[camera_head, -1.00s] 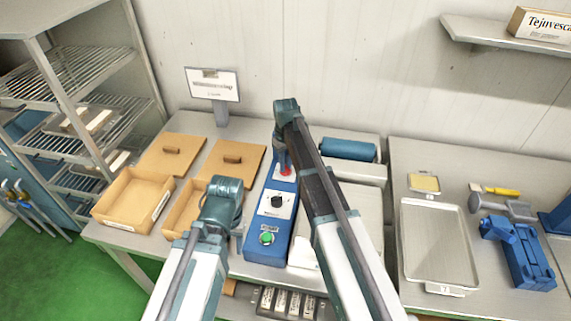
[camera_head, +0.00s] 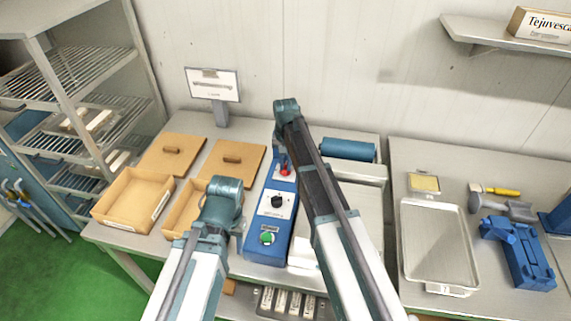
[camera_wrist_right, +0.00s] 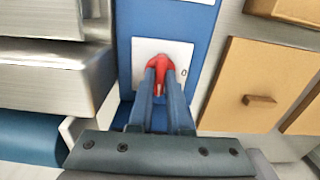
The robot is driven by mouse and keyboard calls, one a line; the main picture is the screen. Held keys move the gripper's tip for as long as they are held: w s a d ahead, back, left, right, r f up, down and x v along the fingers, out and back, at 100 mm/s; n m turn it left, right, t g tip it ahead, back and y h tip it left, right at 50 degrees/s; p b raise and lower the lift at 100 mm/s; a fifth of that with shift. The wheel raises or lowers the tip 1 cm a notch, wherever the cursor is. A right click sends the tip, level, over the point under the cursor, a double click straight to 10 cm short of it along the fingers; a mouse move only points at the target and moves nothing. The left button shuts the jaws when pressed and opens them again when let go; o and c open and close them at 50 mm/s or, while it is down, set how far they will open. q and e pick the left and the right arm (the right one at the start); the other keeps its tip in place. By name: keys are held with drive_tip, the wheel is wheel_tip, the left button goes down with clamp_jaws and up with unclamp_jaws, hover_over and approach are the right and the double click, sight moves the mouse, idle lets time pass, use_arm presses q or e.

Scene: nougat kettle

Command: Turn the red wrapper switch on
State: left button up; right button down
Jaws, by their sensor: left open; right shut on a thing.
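The red wrapper switch (camera_head: 284,171) sits on a white plate at the far end of the blue control panel (camera_head: 255,244). In the right wrist view the red switch (camera_wrist_right: 158,66) is between the two fingers of my right gripper (camera_wrist_right: 160,80), which is shut on it. The fingers hide part of the switch. My left gripper (camera_head: 222,200) is open beside the panel's left side, over the near edge of an open box, and its fingers are mostly hidden in the head view.
A black knob (camera_head: 278,201) and a green button (camera_head: 267,238) are on the same panel. Wooden boxes (camera_head: 133,198) and lids (camera_head: 236,163) lie to the left. A blue roll (camera_head: 348,150) and a metal tray (camera_head: 439,245) are to the right.

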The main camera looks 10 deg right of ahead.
sight(285, 166)
idle(0.4)
drive_tip(key=c, duration=0.9)
unclamp_jaws()
drive_tip(key=shift+o, duration=0.2)
drive_tip(key=shift+r, duration=0.1)
wheel_tip(285, 166, up, 14)
drive_tip(key=p, duration=1.3)
drive_tip(key=shift+f+p, duration=0.2)
drive_tip(key=shift+p, duration=0.2)
drive_tip(key=shift+s, duration=0.1)
